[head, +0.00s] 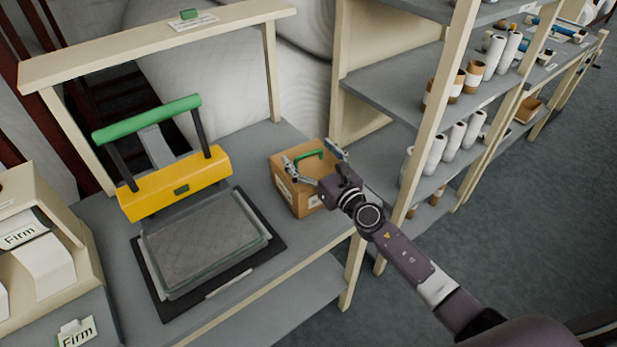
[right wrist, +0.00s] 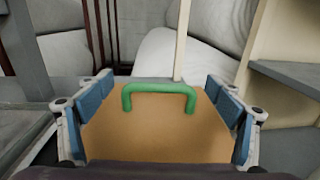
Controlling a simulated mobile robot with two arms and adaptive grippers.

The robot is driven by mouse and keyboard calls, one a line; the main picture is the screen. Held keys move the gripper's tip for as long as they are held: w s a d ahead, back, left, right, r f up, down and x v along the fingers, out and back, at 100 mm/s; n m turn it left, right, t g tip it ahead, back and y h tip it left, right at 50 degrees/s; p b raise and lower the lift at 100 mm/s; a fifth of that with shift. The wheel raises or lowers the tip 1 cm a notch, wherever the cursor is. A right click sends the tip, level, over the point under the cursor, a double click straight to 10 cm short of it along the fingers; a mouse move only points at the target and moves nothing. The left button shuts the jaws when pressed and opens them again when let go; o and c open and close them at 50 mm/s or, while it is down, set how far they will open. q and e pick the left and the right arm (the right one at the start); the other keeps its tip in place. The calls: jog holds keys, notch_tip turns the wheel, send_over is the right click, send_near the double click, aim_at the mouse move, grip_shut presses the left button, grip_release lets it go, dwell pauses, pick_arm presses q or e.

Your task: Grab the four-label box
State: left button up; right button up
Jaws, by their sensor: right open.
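A brown cardboard box (head: 297,199) with a green handle stands on the grey bench near its right end in the head view. Pale labels show on its front faces; I cannot tell how many it has. My right gripper (head: 316,165) is open at the top of the box, its fingers spread to either side. In the right wrist view the box (right wrist: 150,140) lies between the blue-padded fingers, with the green handle (right wrist: 160,90) in the middle. I cannot tell if the pads touch the box. My left gripper is not in view.
A yellow press (head: 175,183) with a green bar stands left of the box, with a flat tray (head: 200,240) before it. A shelf rack (head: 385,100) with several white rolls stands close on the right. A cream dispenser marked "Firm" (head: 35,245) is at far left.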

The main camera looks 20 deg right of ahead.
jog(key=c, duration=2)
jog(key=shift+r, duration=0.1)
jog(key=shift+c, duration=0.7)
jog(key=shift+r, duration=0.15)
